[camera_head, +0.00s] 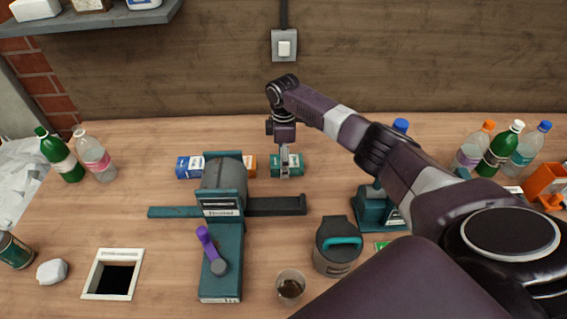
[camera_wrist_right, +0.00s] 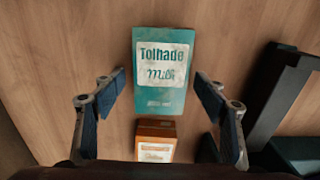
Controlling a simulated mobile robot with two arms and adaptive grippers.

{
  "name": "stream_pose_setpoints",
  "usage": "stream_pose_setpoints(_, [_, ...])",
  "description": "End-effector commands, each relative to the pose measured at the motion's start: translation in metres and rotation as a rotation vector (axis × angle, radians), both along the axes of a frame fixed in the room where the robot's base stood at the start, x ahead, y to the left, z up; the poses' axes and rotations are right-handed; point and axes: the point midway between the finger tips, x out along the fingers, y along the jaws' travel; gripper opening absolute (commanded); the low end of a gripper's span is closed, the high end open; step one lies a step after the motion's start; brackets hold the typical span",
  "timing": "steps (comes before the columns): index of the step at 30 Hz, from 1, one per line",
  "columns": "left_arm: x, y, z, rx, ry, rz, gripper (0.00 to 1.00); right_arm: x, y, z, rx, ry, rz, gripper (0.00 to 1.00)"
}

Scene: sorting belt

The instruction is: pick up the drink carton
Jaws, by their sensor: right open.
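The drink carton (camera_head: 298,165) is a teal box lying flat on the table in the head view. In the right wrist view the carton (camera_wrist_right: 161,95) shows a white label reading "Tolhade Milk". My right gripper (camera_head: 285,171) points down over the carton and partly hides it. In the right wrist view the open fingers of this gripper (camera_wrist_right: 160,76) appear on either side of the carton, with gaps. Nothing is held. Whether the fingertips are at the carton's height I cannot tell. My left gripper is not in view.
An orange box (camera_head: 249,162) lies close left of the carton; it also shows in the wrist view (camera_wrist_right: 155,139). A blue carton (camera_head: 188,167) lies farther left. A teal and grey press-like device (camera_head: 222,230) stands in front, its dark bar (camera_wrist_right: 275,98) near the carton. Bottles (camera_head: 497,148) stand right.

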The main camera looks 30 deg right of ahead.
Motion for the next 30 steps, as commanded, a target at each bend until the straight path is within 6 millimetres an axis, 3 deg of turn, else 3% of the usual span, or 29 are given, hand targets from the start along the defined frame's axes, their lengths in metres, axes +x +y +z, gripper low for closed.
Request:
stream_pose_setpoints(9, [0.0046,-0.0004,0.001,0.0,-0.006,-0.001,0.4,0.0001,0.0003,-0.0059,0.0,-0.001,0.0,0.65])
stream_pose_setpoints(17, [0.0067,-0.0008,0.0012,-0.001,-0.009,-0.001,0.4,0.0002,0.0001,-0.0056,0.0,-0.001,0.0,0.36])
stream_pose_setpoints(30, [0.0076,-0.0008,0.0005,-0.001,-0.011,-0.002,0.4,0.0007,0.0,-0.0006,0.0,-0.002,0.001,0.35])
